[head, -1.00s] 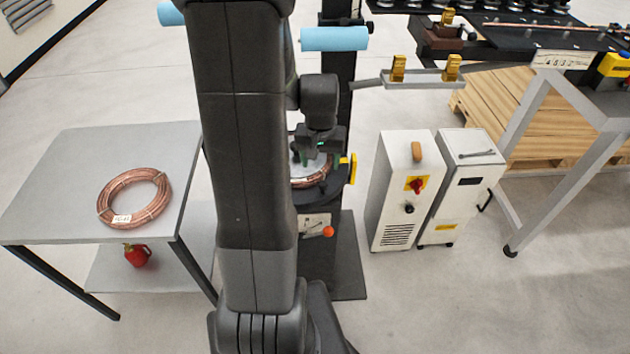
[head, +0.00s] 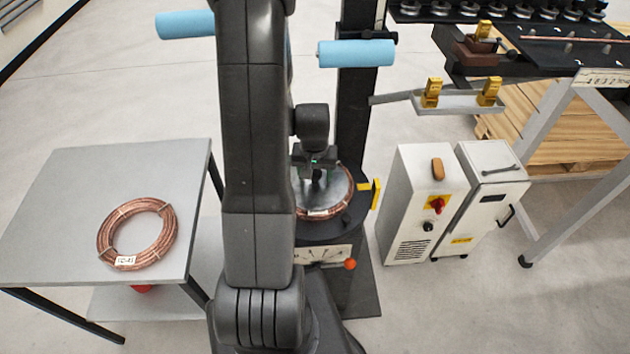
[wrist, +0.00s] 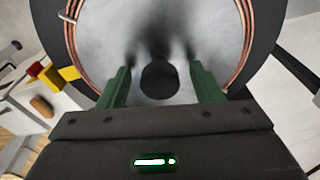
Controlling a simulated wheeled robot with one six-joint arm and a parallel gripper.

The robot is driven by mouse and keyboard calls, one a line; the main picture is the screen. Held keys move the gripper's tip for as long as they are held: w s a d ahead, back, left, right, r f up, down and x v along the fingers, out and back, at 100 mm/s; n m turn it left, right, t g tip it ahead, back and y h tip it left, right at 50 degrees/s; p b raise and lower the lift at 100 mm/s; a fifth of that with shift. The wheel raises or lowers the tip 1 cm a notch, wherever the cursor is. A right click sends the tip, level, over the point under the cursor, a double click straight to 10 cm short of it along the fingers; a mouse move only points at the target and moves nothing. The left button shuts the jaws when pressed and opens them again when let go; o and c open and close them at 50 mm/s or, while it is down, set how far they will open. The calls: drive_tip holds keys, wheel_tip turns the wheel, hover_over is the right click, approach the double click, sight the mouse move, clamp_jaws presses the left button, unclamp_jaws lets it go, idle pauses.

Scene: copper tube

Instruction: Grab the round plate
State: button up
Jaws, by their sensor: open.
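The round plate (head: 334,187) is a light grey disc on a black stand, with a copper coil (head: 325,212) around its edge. My arm hides its left part in the head view. In the wrist view the plate (wrist: 215,62) fills the middle, with a dark round knob (wrist: 159,83) on it. My gripper (wrist: 160,78) is open, its two green fingers on either side of the knob in this view. Whether they touch it I cannot tell. In the head view my gripper (head: 316,178) is over the plate, left of its centre.
A grey table (head: 60,215) at left carries another copper coil (head: 138,232). A dark column with blue rollers (head: 356,53) rises behind the stand. A yellow part (head: 375,193) juts from the stand's right side. White cabinets (head: 424,205) stand to the right.

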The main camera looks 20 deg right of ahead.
drive_tip(key=shift+c, duration=0.2)
drive_tip(key=c, duration=1.1)
clamp_jaws()
drive_tip(key=shift+r, duration=0.1)
